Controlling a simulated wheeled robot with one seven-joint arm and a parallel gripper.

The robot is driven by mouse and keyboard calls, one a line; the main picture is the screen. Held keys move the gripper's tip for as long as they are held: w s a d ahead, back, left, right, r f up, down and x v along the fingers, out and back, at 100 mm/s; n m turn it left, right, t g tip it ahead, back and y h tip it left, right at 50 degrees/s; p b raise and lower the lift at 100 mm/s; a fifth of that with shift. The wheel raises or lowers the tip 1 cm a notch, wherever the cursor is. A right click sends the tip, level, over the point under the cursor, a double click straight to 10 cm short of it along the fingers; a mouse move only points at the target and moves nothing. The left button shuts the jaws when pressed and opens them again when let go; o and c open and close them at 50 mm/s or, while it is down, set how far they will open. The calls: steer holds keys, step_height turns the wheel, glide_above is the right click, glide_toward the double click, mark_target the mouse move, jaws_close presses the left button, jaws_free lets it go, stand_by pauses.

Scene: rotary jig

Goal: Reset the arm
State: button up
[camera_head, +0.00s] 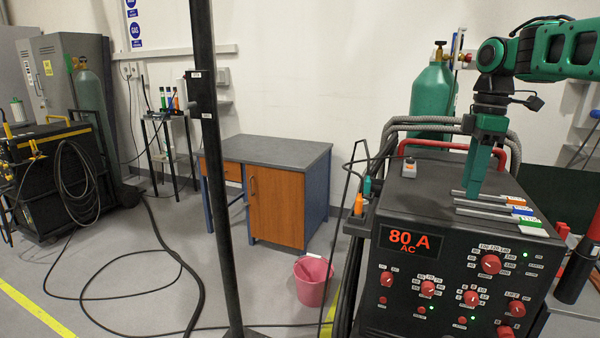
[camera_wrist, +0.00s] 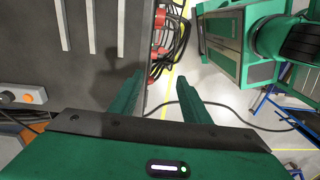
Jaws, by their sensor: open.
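My arm (camera_head: 555,50) is green and black and comes in from the upper right in the head view. My gripper (camera_head: 485,178) points down over the top of the black welding machine (camera_head: 440,205), its fingers apart with nothing seen between them. In the wrist view my gripper (camera_wrist: 160,80) is also open and empty. Its left finger is over the machine's dark top (camera_wrist: 95,90) and its right finger is over the floor beyond the edge. Whether the fingers touch the machine is not clear.
Pale labelled bars (camera_head: 500,210) lie on the machine top, with a small grey box (camera_head: 409,167) at its left. A green gas cylinder (camera_head: 433,95) stands behind. A dark post (camera_head: 212,170), a desk (camera_head: 280,150) and a pink bucket (camera_head: 312,280) are to the left. Cables lie on the floor.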

steer(key=s+d+f+m, duration=0.1)
steer(key=s+f+m, duration=0.5)
steer(key=s, duration=0.4)
steer(key=s+d+f+m, duration=0.1)
steer(key=s+f+m, duration=0.5)
steer(key=s, duration=0.5)
steer(key=s+d+f+m, duration=0.1)
steer(key=s+f+m, duration=0.6)
steer(key=s, duration=0.3)
steer(key=shift+s+m, duration=0.2)
steer(key=shift+m, duration=0.3)
steer(key=shift+d, duration=0.1)
